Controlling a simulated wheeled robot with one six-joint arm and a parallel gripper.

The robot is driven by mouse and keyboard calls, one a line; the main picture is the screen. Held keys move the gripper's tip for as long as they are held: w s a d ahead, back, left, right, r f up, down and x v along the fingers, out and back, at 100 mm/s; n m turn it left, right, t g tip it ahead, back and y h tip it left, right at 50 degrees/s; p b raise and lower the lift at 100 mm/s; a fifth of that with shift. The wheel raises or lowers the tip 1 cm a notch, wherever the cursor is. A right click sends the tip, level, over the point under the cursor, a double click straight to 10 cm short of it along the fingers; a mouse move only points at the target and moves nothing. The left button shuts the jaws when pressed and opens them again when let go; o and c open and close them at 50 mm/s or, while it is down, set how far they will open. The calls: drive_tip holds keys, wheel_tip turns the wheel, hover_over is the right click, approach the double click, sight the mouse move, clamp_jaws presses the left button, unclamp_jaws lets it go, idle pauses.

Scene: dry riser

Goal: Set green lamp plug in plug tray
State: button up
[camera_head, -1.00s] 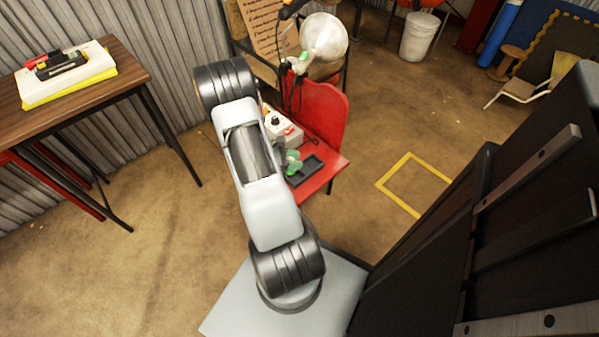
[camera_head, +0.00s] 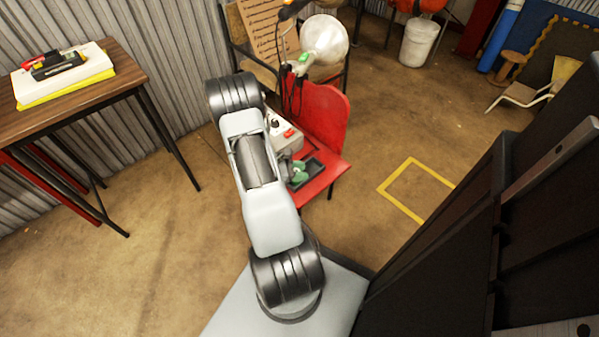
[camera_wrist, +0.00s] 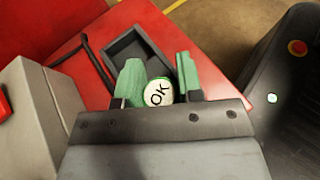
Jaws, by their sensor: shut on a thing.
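The green lamp plug (camera_wrist: 158,93) shows in the wrist view as a round piece with a pale face marked "OK" and a green rim. My gripper (camera_wrist: 158,62) has green fingers, one on each side of the plug, and is shut on it. The plug tray (camera_wrist: 134,48) is a shallow dark rectangular tray just beyond the fingertips, and its visible floor looks empty. In the head view my gripper (camera_head: 298,174) is at the near left part of the tray (camera_head: 316,166). I cannot tell whether the plug touches the tray.
The tray lies on a red chair's seat (camera_head: 325,175), whose backrest (camera_head: 320,115) rises behind. A grey box (camera_head: 285,140) with a red switch stands left of the tray. A lamp with a round reflector (camera_head: 326,38) is behind.

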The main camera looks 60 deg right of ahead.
drive_tip(key=o, duration=0.9)
drive_tip(key=shift+f, duration=0.1)
drive_tip(key=shift+r, duration=0.25)
drive_tip(key=p+v, duration=0.4)
drive_tip(key=v, duration=0.8)
drive_tip(key=a+r+m+t+y, duration=0.2)
drive_tip(key=a+r+t+y, duration=0.1)
drive_tip(key=a+r, duration=0.4)
drive_tip(key=a+r+m+t+y, duration=0.2)
drive_tip(key=a+r+t, duration=0.3)
drive_tip(key=a, duration=0.6)
drive_tip(key=a+r+m+t+y, duration=0.3)
drive_tip(key=a+r+m+t, duration=0.1)
drive_tip(key=a+r, duration=0.5)
drive_tip(key=shift+a+t+y, duration=0.1)
drive_tip(key=shift+t+y, duration=0.2)
drive_tip(key=shift+t, duration=0.2)
drive_tip(key=shift+r, duration=0.1)
